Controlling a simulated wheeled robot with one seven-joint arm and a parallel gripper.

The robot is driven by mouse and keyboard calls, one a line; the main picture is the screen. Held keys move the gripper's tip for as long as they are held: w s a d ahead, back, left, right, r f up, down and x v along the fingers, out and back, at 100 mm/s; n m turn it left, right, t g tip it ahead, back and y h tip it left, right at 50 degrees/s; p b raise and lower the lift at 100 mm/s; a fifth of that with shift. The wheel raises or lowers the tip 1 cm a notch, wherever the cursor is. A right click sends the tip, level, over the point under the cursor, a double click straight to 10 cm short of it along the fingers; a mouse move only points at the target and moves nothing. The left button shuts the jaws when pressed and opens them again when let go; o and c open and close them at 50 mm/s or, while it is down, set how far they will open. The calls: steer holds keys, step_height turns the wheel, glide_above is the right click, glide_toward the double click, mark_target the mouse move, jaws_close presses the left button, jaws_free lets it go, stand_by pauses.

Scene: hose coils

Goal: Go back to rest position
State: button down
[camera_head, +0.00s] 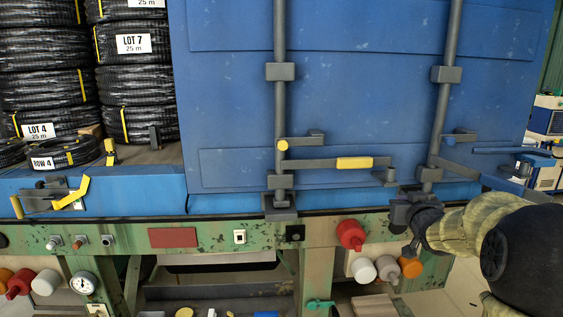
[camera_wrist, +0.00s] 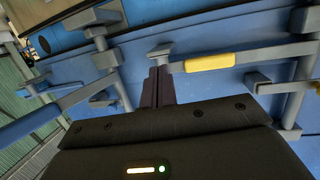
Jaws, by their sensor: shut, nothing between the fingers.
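My gripper (camera_head: 411,248) is at the lower right in the head view, in front of the green frame just below the blue container door (camera_head: 365,100). In the wrist view its two dark fingers (camera_wrist: 158,78) are together with nothing between them. The grey door handle with a yellow grip (camera_head: 354,163) lies above and left of my gripper in the head view. In the wrist view the yellow grip (camera_wrist: 210,62) is just right of the fingertips. The handle's end bracket appears close by the fingertips; I cannot tell whether they touch.
Two vertical grey lock rods (camera_head: 280,110) cross the door. Black hose coils (camera_head: 136,83) with lot labels stack in the open bay at left. A yellow latch (camera_head: 72,193) is on the left ledge. Red, white and orange knobs (camera_head: 350,235) protrude from the green frame near my gripper.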

steer(key=s+a+f+g, duration=0.7)
steer(key=s+a+f, duration=0.4)
steer(key=f, duration=0.3)
steer(key=s+a+f+g+y, duration=0.1)
steer(key=s+a+f+g, duration=0.2)
steer(key=s, duration=0.5)
steer(key=s+a+f+n+g+y, duration=0.1)
steer(key=s+a+f+g, duration=0.1)
steer(key=s+a+f, duration=0.3)
steer(key=s, duration=0.4)
steer(key=shift+g, duration=0.4)
steer(key=shift+d, duration=0.1)
